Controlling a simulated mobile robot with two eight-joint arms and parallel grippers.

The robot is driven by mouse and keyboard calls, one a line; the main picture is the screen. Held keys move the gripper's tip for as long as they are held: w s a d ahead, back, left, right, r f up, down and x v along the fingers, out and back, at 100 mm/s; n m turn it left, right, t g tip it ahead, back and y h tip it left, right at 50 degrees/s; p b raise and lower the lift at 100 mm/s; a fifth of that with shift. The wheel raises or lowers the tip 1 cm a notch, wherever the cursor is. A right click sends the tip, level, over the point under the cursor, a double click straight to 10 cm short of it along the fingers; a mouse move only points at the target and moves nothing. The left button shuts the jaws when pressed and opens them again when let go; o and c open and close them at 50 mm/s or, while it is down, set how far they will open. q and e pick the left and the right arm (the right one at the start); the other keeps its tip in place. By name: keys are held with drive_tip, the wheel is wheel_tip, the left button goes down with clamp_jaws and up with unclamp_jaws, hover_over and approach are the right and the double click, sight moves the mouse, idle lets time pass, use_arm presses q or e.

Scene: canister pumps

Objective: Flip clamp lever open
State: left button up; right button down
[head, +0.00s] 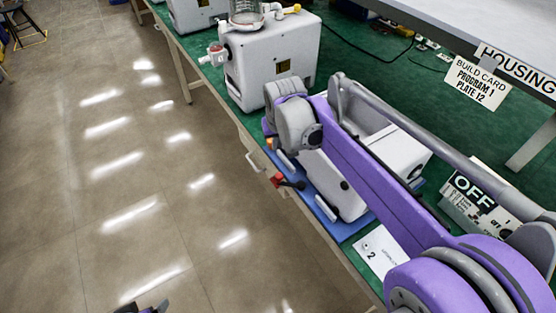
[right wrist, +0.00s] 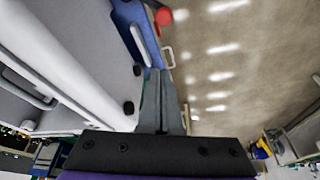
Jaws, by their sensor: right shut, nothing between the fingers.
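The clamp lever, with a red tip (head: 277,180) and a black arm, stands at the front edge of a blue plate (head: 352,228). Its red tip (right wrist: 163,17) also shows at the top of the right wrist view. White bars (head: 325,207) lie on the plate by the lever. A white pump housing (head: 336,188) rests on the plate, partly hidden by my right arm. My right gripper (right wrist: 160,72) is shut and empty, apart from the red tip, over the bench edge. In the head view its fingers are hidden behind my wrist. A purple and black bit at the bottom edge may be my left gripper.
A second white pump (head: 275,62) with a glass jar stands farther along the green bench. An OFF sign (head: 474,194) and a card marked 2 (head: 380,250) are at the right. A drawer handle (head: 252,162) sticks out from the bench front.

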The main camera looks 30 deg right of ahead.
sight(279, 179)
wheel_tip(279, 179, down, 9)
drive_tip(key=shift+s+a, duration=0.15)
drive_tip(key=shift+s, duration=0.25)
drive_tip(key=shift+s, duration=0.1)
idle(0.4)
drive_tip(key=shift+s+a+n+y, duration=0.4)
drive_tip(key=shift+s+a+n, duration=0.2)
drive_tip(key=shift+n, duration=0.6)
drive_tip(key=shift+s+a+f, duration=0.1)
drive_tip(key=shift+s+a, duration=0.35)
drive_tip(key=shift+s, duration=0.2)
